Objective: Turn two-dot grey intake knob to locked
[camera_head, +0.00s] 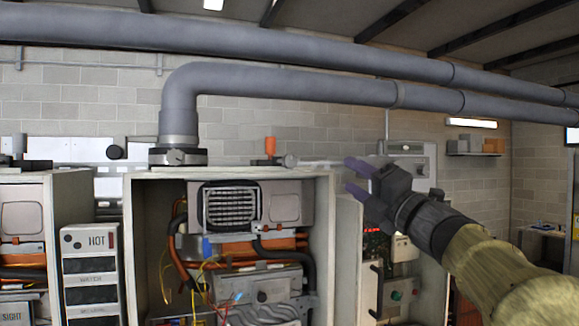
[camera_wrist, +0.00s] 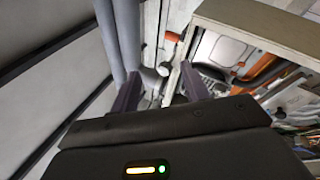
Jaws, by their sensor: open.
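My gripper (camera_head: 354,177) is raised in front of the open heater cabinet's upper right corner, pointing left. Its two purple fingers are apart with nothing between them; they also show in the wrist view (camera_wrist: 160,72). A grey vent pipe (camera_head: 179,105) comes down into a dark collar on the cabinet top, with a small grey knob (camera_head: 178,157) on its front. A dark round knob (camera_head: 115,152) sits on a white panel to the left. Dot markings are too small to read, so I cannot tell which knob has two dots. My gripper is apart from both.
An orange-handled valve (camera_head: 270,146) stands on the cabinet top, left of my gripper. The open cabinet (camera_head: 325,225) holds copper pipes and wires. Large grey pipes (camera_head: 300,43) run overhead. The room to the right is open.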

